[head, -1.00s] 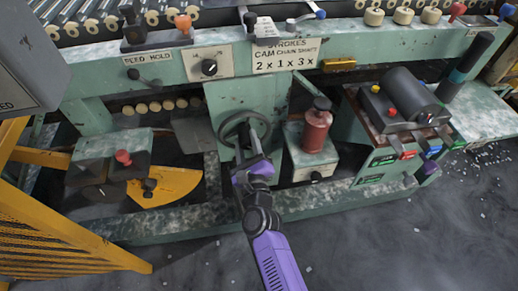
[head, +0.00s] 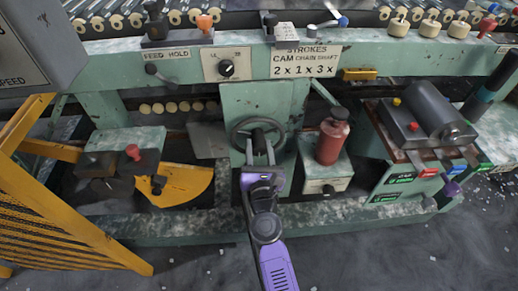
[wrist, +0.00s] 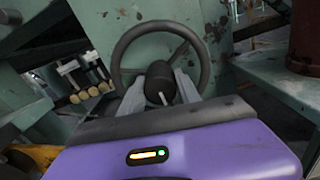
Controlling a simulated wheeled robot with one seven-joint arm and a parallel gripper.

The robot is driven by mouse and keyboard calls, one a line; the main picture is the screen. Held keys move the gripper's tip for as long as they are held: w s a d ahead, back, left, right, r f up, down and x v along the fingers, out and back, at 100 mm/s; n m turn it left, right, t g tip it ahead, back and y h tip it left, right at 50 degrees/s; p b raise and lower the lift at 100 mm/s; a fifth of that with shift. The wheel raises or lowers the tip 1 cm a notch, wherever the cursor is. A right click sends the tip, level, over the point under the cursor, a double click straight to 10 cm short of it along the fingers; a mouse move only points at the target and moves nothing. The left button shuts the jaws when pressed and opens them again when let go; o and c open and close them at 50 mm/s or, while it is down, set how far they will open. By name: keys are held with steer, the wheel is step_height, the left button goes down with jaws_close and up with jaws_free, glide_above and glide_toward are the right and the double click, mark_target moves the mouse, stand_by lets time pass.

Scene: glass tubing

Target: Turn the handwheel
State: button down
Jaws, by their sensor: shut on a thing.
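The dark handwheel (head: 235,131) is mounted on the front of the pale green machine, below the strokes sign. It also shows in the wrist view (wrist: 124,43), as a round rim with a spoke and a dark hub (wrist: 160,82). My gripper (head: 259,152) reaches the wheel from the front. Its two pale fingers (wrist: 160,98) lie on either side of the dark hub and are shut on it. The lower part of the rim is hidden behind my gripper in the wrist view.
A red bottle (head: 331,140) stands on a green block just right of the wheel. A yellow quarter-disc plate (head: 185,182) lies to the left. A yellow guard (head: 60,215) stands at far left. A dark cylinder motor (head: 435,108) sits at right. Grey floor is open in front.

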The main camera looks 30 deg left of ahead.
steer(key=shift+f+m, duration=0.15)
steer(key=shift+m, duration=0.15)
steer(key=c, duration=0.9)
jaws_free()
steer(key=shift+o, duration=0.2)
steer(key=p+v, duration=0.2)
steer(key=v, duration=0.5)
steer(key=shift+s+d, duration=0.25)
steer(key=shift+s, duration=0.1)
